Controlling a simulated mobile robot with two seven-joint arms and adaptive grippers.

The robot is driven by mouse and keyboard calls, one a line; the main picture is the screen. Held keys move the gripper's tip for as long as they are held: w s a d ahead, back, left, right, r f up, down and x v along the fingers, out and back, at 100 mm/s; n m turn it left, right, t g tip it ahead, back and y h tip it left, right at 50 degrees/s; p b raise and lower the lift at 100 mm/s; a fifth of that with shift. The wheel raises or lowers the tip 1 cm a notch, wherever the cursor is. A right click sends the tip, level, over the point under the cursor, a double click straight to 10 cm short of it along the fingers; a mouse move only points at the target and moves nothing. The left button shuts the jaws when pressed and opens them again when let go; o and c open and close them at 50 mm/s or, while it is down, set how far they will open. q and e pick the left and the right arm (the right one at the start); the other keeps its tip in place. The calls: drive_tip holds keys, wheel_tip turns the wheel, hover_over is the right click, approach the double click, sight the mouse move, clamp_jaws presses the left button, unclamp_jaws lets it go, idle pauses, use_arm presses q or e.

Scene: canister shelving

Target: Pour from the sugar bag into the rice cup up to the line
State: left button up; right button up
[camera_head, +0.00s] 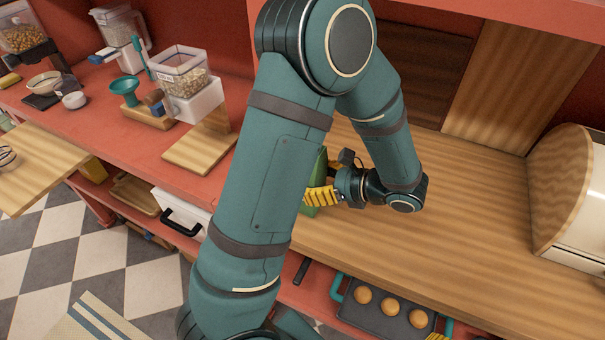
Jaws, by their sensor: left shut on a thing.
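My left gripper (322,196), with yellow ribbed fingers, is at the wooden counter in the middle, partly behind my own teal arm. It is shut on a green thing (310,211), of which only a narrow strip shows. Whether this is the sugar bag I cannot tell. No rice cup or fill line can be made out; my arm hides part of the counter. A small yellow ribbed piece at the bottom edge looks like a finger of my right gripper (437,337); the rest is cut off.
A grain dispenser (187,82) stands on the red counter, with a teal funnel (124,88) and small white cup (74,100) to its left. A bread box (565,190) stands at the right. A tray (372,314) with round brown items lies below. The wooden counter (470,225) is clear right of my gripper.

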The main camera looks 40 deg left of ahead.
sight(322, 168)
use_arm(q)
drive_tip(key=shift+r, duration=0.1)
drive_tip(key=shift+r+p, duration=1.95)
